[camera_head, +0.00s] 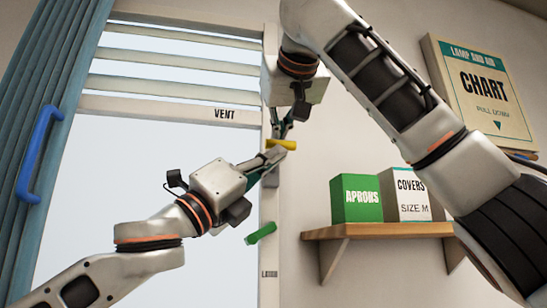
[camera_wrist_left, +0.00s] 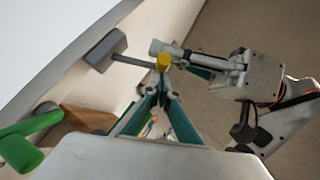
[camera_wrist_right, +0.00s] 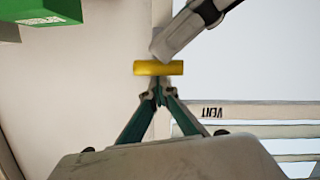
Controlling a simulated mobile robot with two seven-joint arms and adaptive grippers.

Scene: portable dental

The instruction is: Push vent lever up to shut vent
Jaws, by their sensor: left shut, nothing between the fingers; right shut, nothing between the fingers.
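The yellow-ended vent lever (camera_head: 283,144) sticks out from the window post below the word VENT. Pale slats (camera_head: 165,60) above have bright gaps between them. My left gripper (camera_head: 273,156) is shut and empty, close below the yellow grip. My right gripper (camera_head: 281,134) is shut and empty, coming from above, close over the grip. In the left wrist view the yellow grip (camera_wrist_left: 164,62) sits just beyond my left fingertips (camera_wrist_left: 160,90), its rod running to a grey block (camera_wrist_left: 105,50). In the right wrist view the grip (camera_wrist_right: 158,68) lies across my right fingertips (camera_wrist_right: 158,90); contact is unclear.
A blue curtain handle (camera_head: 38,155) is at left. A shelf (camera_head: 385,231) at right holds the green APRONS box (camera_head: 356,198) and COVERS box (camera_head: 411,195). A CHART panel (camera_head: 485,90) hangs upper right.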

